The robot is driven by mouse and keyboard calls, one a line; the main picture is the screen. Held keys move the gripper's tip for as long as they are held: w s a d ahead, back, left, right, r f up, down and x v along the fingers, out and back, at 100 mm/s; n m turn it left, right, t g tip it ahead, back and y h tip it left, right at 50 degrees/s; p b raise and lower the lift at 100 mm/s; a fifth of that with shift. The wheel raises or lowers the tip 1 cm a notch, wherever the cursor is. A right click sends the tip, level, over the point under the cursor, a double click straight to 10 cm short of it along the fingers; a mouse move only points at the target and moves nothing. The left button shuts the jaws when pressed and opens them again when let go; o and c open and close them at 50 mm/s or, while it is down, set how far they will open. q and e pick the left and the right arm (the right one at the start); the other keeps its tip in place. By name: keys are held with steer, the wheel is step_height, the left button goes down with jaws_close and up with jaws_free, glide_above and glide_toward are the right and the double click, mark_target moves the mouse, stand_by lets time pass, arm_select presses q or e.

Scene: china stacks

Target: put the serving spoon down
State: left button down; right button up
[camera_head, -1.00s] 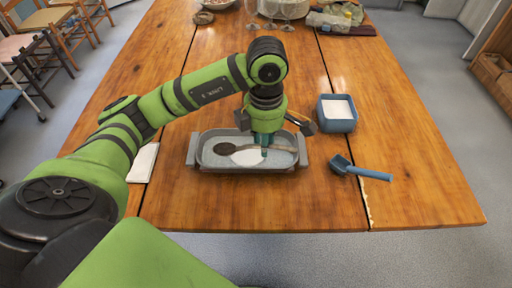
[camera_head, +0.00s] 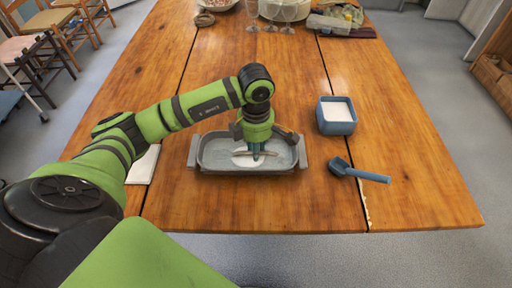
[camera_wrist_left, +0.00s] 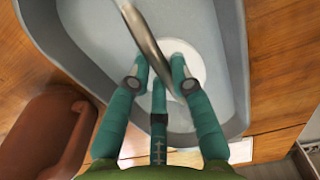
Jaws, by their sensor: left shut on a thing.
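The serving spoon (camera_wrist_left: 146,36) shows as a long grey-brown piece in the left wrist view. It runs from the top edge down between my fingers. In the head view only a thin part of the spoon (camera_head: 270,153) shows beside the fingers. My left gripper (camera_head: 255,156) points down into the grey tray (camera_head: 205,166), with its teal fingers shut on the spoon. In the left wrist view the gripper (camera_wrist_left: 160,82) is over a white round patch (camera_wrist_left: 205,62) in the tray. Whether the spoon touches the tray is unclear. My right gripper is out of view.
A blue square box (camera_head: 337,127) with white contents stands right of the tray, and a blue scoop (camera_head: 358,173) lies in front of it. A white sheet (camera_head: 144,168) lies left. Glasses (camera_head: 270,18) and bowls stand at the far end. The table's middle is clear.

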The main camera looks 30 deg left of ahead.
arm_select(q)
steer(key=c, duration=1.1)
jaws_free()
steer(key=shift+f, duration=0.1)
step_height(320, 180, up, 12)
steer(key=shift+r, duration=0.2)
